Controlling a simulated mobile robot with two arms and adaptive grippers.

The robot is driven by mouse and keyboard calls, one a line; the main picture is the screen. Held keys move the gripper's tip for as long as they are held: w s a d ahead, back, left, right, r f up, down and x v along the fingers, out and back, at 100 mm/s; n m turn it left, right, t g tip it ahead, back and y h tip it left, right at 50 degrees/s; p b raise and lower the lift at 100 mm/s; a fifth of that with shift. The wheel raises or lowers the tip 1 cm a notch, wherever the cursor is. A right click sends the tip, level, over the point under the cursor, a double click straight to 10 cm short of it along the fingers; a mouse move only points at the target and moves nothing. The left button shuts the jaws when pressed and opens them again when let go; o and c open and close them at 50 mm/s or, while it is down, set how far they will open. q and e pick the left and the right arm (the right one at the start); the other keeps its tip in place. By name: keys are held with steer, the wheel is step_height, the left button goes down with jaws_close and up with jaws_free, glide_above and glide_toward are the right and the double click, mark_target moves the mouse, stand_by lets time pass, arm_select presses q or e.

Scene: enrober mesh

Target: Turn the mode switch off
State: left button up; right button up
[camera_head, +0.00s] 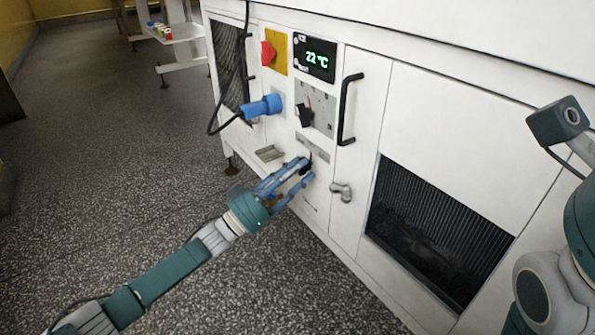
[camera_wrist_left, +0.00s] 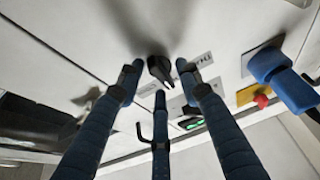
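A black knob (camera_wrist_left: 158,68), apparently the mode switch, sits on the white machine front beside a small printed label (camera_wrist_left: 196,64). In the head view this knob (camera_head: 306,168) is mostly hidden by my left fingers. My left gripper (camera_head: 303,171) has its blue fingers spread, at the low part of the panel. In the left wrist view the left gripper (camera_wrist_left: 160,82) has its fingertips apart around the knob, with no clear contact visible. Of my right arm only links show at the right edge; its gripper is out of view.
Above are another black knob (camera_head: 305,115) on a grey plate, a blue plug (camera_head: 263,106) with a cable, a red switch (camera_head: 268,52) and a display (camera_head: 314,58) reading 22 °C. A door handle (camera_head: 348,108) and a metal tap (camera_head: 341,191) stick out nearby. The floor at left is clear.

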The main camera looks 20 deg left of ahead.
arm_select(q)
steer(key=v, duration=1.2)
